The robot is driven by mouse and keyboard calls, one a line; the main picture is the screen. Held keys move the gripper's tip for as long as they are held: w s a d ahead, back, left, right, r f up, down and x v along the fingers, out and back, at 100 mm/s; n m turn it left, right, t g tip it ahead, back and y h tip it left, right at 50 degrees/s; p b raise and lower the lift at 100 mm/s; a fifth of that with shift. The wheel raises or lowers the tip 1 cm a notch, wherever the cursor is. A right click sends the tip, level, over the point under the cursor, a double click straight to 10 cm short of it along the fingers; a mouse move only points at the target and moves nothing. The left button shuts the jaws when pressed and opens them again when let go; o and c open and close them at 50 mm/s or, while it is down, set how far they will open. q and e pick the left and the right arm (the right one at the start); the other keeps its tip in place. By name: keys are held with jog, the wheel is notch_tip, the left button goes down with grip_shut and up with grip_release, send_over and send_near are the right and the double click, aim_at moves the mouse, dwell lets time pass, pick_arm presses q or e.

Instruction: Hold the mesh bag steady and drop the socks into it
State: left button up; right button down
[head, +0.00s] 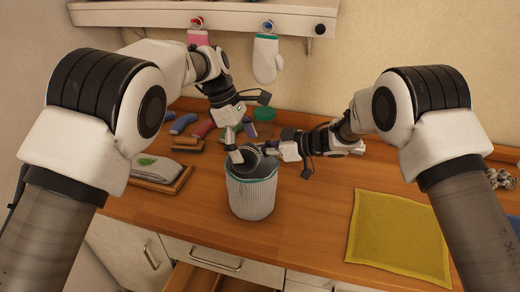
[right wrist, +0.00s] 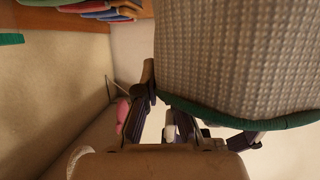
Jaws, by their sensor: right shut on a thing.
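The mesh bag (head: 251,197), pale grey with a teal rim, stands upright on the wooden counter in the head view. It fills the upper right of the right wrist view (right wrist: 235,50). My right gripper (head: 268,150) is shut on its rim from the right. My left gripper (head: 238,155) points down at the bag's mouth from the back left; whether its fingers hold anything is unclear. Rolled coloured pieces that look like socks, including a blue one (head: 183,123) and a red one (head: 203,129), lie on the counter behind and left of the bag. The bag's inside is mostly hidden.
A folded grey cloth (head: 158,168) with a green mark lies on a wooden board at left. A yellow cloth (head: 400,238) lies flat at right. A white mitt (head: 266,60) hangs from the wall rack. A drawer (head: 190,279) below the counter appears open.

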pick_arm(q)
jog(key=v, duration=1.2)
pick_arm(e)
jog(key=c, duration=1.2)
grip_release()
jog(key=shift+c, duration=0.2)
